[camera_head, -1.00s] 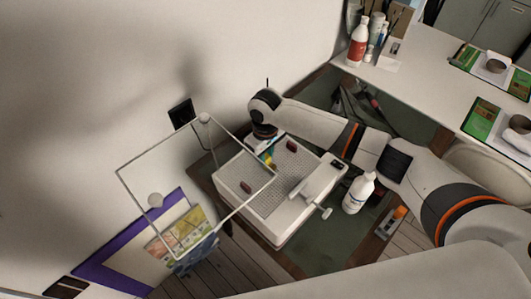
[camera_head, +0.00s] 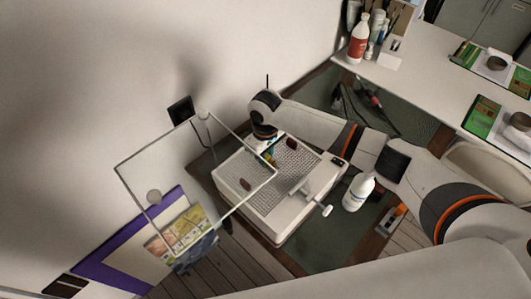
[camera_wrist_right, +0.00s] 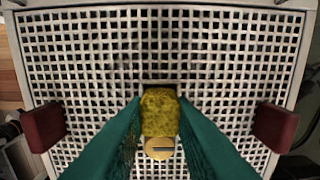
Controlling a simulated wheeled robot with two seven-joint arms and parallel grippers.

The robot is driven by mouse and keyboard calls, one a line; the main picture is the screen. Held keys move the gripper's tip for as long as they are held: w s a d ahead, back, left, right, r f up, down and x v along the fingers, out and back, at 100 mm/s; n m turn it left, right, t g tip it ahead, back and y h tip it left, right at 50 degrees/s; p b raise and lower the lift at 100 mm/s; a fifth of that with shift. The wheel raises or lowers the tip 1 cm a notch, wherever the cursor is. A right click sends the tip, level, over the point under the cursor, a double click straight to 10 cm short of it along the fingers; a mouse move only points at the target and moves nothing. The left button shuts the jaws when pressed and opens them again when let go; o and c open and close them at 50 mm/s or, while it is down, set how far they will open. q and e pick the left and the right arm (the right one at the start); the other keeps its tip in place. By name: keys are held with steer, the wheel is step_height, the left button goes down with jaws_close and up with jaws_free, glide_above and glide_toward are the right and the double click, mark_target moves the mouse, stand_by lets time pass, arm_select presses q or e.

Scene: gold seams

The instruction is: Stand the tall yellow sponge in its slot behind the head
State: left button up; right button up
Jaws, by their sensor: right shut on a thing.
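My right gripper (camera_head: 266,147) is shut on the yellow sponge (camera_wrist_right: 160,113), whose speckled face shows between the teal fingers in the wrist view. In the head view the sponge is mostly hidden by the gripper. The gripper is over the white box with a grid top (camera_head: 259,201), midway between its two dark red blocks (camera_wrist_right: 43,127). A dark slot edge (camera_wrist_right: 160,87) shows just beyond the sponge's far end. I cannot tell how deep the sponge sits in the slot. My left gripper is not in view.
A clear panel (camera_head: 157,196) overlaps the box's left side in view. A white arm with a knob (camera_head: 318,203) is at the box's right. A white bottle (camera_head: 358,193) stands right of it. The wall is close behind my right wrist.

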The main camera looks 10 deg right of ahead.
steer(key=shift+f, duration=0.3)
stand_by(0.5)
steer(key=o, duration=1)
steer(key=shift+o, duration=0.2)
steer(key=shift+r, duration=0.1)
steer(key=shift+r+p, duration=3.45)
steer(key=shift+p, duration=0.5)
